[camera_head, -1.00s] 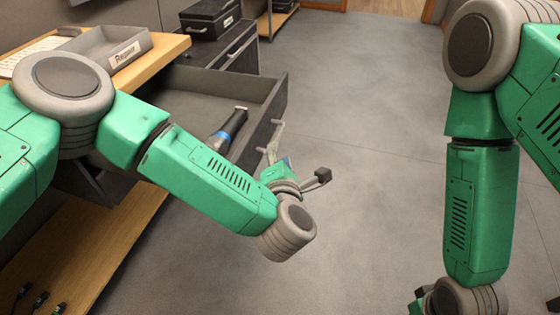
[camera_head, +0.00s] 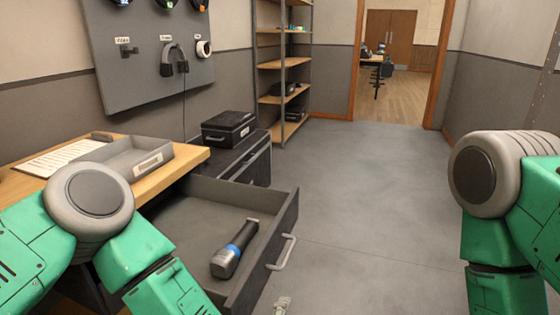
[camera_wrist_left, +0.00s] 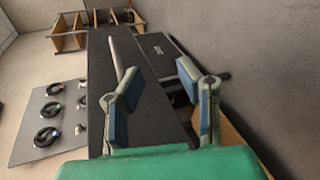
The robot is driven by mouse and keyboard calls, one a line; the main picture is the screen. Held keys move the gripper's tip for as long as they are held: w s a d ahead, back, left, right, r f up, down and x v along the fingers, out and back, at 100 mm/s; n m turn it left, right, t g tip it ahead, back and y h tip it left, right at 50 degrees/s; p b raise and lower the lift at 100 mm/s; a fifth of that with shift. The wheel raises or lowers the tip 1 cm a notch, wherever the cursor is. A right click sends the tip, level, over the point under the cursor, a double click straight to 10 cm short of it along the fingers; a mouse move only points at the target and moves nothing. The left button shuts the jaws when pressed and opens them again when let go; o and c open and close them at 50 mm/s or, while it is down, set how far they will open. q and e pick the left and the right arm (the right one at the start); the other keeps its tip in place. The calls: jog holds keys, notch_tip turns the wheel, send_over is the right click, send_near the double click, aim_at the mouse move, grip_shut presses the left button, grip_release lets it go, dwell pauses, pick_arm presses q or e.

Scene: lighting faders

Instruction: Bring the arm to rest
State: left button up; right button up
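My left arm (camera_head: 150,262) comes in from the lower left in the head view, bent in front of the desk and open drawer. Only a small pale tip of my left gripper (camera_head: 283,303) shows at the bottom edge there. In the left wrist view the left gripper (camera_wrist_left: 160,75) is open, its two blue-padded fingers apart with nothing held between them. A dark front with a pale bar handle (camera_wrist_left: 117,60) lies beyond the fingers; I cannot tell the distance. My right arm (camera_head: 500,215) hangs at the right edge of the head view; its gripper is out of the picture.
A drawer (camera_head: 287,225) stands open with a dark, blue-banded handheld object (camera_head: 233,250) inside. A grey tray (camera_head: 125,158) sits on the wooden desk. A black case (camera_head: 228,128) rests on the dark cabinet. Open floor (camera_head: 370,200) leads to a doorway; shelves (camera_head: 283,65) stand left of it.

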pick_arm(q)
jog(key=s+a+f+m+g+h+p, duration=0.1)
jog(key=s+a+f+m+g+p, duration=0.1)
jog(key=s+a+f+m+g, duration=0.45)
jog(key=s+a+m+g+y+p, duration=0.1)
jog(key=s+a+m+g+y, duration=0.1)
jog(key=s+a+m, duration=0.4)
jog(key=s+a+f+m+g+y+p, duration=0.1)
jog(key=s+a+m+g, duration=0.3)
jog(key=s+a, duration=0.8)
jog(key=a+m, duration=0.2)
jog(key=a, duration=0.3)
jog(key=shift+s+f+y, duration=0.15)
jog(key=shift+f+y, duration=0.1)
jog(key=shift+y, duration=0.15)
